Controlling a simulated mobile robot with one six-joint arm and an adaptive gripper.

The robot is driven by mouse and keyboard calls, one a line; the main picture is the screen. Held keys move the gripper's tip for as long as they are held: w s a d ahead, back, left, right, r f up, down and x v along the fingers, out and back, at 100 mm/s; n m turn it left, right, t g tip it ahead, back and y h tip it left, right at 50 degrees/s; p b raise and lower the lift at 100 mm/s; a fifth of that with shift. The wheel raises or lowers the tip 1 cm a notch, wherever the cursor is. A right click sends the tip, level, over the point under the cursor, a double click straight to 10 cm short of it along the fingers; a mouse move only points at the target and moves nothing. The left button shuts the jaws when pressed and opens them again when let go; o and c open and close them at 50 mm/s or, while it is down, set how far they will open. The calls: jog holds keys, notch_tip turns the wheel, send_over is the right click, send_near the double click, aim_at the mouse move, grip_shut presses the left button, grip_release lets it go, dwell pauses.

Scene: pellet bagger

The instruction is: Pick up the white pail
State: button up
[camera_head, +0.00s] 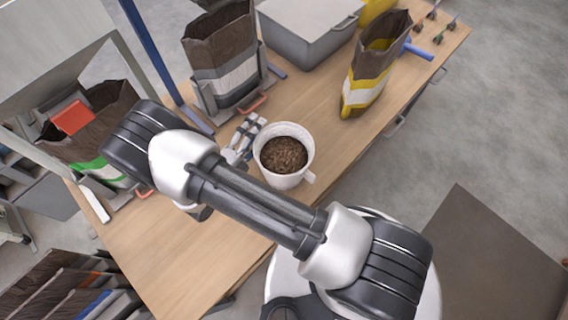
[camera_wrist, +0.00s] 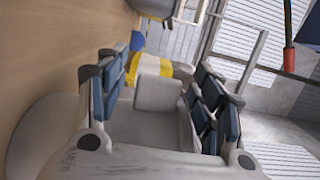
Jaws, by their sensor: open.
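The white pail (camera_head: 299,178) stands upright on the wooden bench in the head view, filled with brown pellets (camera_head: 284,154). Its handle (camera_head: 310,178) sticks out at the lower right. My gripper (camera_head: 252,122) is low over the bench just left of the pail, partly hidden by my own arm. In the wrist view my gripper (camera_wrist: 160,92) has its fingers spread wide, with no object clearly held between them. A pale curved surface (camera_wrist: 38,140) shows at lower left there; I cannot tell whether it is the pail. Contact with the pail cannot be made out.
A yellow-and-white bag (camera_head: 366,85) stands behind right of the pail and shows in the wrist view (camera_wrist: 150,65). A brown-and-white bag (camera_head: 224,70) sits in a holder behind. A grey box (camera_head: 298,35) is at the back. The bench (camera_head: 335,140) right of the pail is clear.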

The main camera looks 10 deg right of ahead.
jog(key=shift+c, duration=0.2)
jog(key=c, duration=1.2)
